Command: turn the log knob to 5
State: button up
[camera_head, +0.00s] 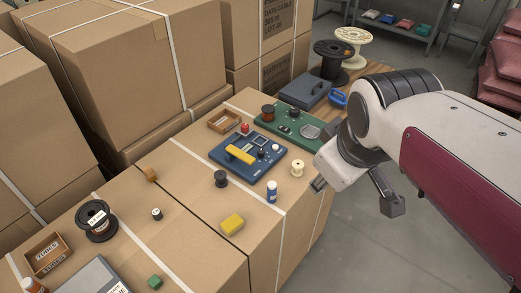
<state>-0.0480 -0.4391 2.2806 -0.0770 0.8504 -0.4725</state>
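A blue panel (227,153) lies on the cardboard box top, with a yellow bar, a dark round knob (262,153) and small light parts on it. Its markings are too small to read, so I cannot tell whether this is the log knob or where it points. A green board (300,122) behind it also carries a small dark knob-like part (294,113). My gripper (388,195) is to the right of the panel, apart from it, partly hidden by my white wrist. Dark finger-like parts show at its edges; its opening is unclear, and I see nothing held.
Around the panel stand a black spool (221,179), a cream spool (297,168), a blue-white bottle (272,191) and a yellow block (232,224). A grey case (304,92) and large spools stand behind. Tall cartons (110,70) rise at left; the box's right edge drops to the floor.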

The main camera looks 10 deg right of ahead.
jog(key=w+a+f+n, duration=0.1)
jog(key=w+f+n, duration=0.1)
jog(key=w+n, duration=0.75)
jog(key=n+g+h, duration=0.1)
jog(key=n, duration=1.5)
send_over(261, 151)
jog(key=s+a, duration=0.1)
jog(key=s, duration=0.2)
notch_tip(261, 151, down, 20)
jog(key=shift+s+a+f, duration=0.1)
jog(key=shift+a+f, duration=0.1)
jog(key=shift+f, duration=0.15)
jog(key=shift+x, duration=3.75)
jog(key=shift+d+m, duration=0.15)
jog(key=shift+m, duration=0.1)
